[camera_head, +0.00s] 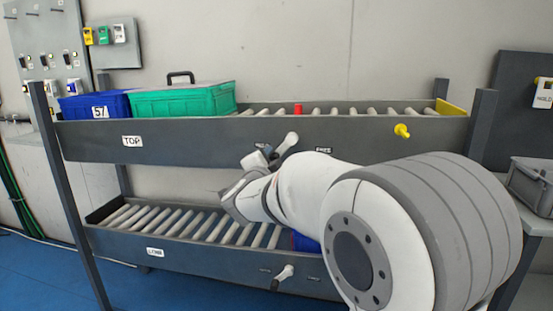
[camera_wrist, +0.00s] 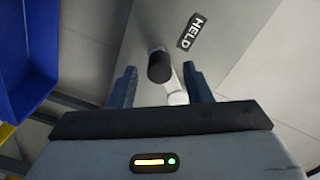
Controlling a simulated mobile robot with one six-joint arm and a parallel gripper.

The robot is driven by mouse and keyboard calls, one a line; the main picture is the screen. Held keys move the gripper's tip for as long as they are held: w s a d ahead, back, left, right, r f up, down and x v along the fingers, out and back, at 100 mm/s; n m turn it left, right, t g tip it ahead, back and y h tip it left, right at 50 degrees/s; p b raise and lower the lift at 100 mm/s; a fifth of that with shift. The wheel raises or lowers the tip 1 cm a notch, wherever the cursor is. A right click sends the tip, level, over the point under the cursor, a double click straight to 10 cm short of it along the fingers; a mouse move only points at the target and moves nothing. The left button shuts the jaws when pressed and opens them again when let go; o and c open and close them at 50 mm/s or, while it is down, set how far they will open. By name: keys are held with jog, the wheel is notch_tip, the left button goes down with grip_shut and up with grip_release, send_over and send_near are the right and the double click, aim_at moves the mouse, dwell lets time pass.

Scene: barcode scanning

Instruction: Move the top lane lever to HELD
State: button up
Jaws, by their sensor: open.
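The top lane lever (camera_head: 287,143) is a white handle on the front of the top lane (camera_head: 220,140). In the head view it leans up and right, towards the FREE label (camera_head: 323,151). My gripper (camera_head: 262,153) is beside it on the left, partly hidden by its own body. In the wrist view my gripper (camera_wrist: 159,72) is open, with its two blue fingers apart. A dark round knob (camera_wrist: 160,67) and the white lever shaft (camera_wrist: 177,90) show between them. Contact cannot be told. The HELD label (camera_wrist: 193,30) is above the right finger.
A blue crate (camera_head: 85,105) and a green lidded crate (camera_head: 185,101) sit on the top lane's left end. The bottom lane has its own white lever (camera_head: 285,273). A yellow knob (camera_head: 401,130) sticks out at the right. A grey bin (camera_head: 530,185) stands far right.

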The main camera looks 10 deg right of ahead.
aim_at(273, 159)
jog(key=p+v, duration=0.1)
jog(key=v, duration=0.3)
jog(key=shift+s+a+r, duration=0.15)
jog(key=shift+s, duration=0.05)
jog(key=shift+s+a, duration=0.2)
jog(key=shift+s, duration=0.35)
jog(key=s+a+r+n+g+y+p, duration=0.4)
jog(key=s+r+n+y+p, duration=0.5)
jog(key=p, duration=0.7)
jog(key=s+d+n+g+p, duration=0.3)
jog(key=s+p, duration=0.3)
jog(key=s, duration=0.4)
jog(key=s+d+r+n+g+h+p, duration=0.1)
jog(key=s+d+n+g+p, duration=0.2)
jog(key=s, duration=0.7)
jog(key=n+g+p, duration=0.2)
jog(key=g+p, duration=0.1)
jog(key=p, duration=0.1)
jog(key=shift+d+g, duration=0.2)
jog(key=shift+g, duration=0.1)
